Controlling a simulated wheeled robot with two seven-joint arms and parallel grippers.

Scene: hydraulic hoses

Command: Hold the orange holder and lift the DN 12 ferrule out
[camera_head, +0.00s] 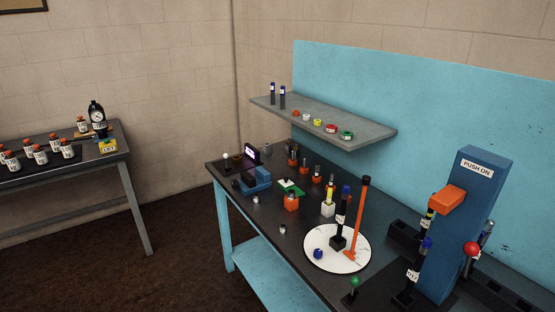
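Neither of my grippers shows in the head view. Small metallic pieces lie loose on the bench, one near the front edge (256,199) and one beside the disc (282,230).
The white disc (322,262) carries an orange post (360,215) and a dark hose piece. A tall blue PUSH ON machine (468,215) stands at right. A grey shelf (330,130) overhangs the bench's back. A separate table (110,150) with bottles is at left.

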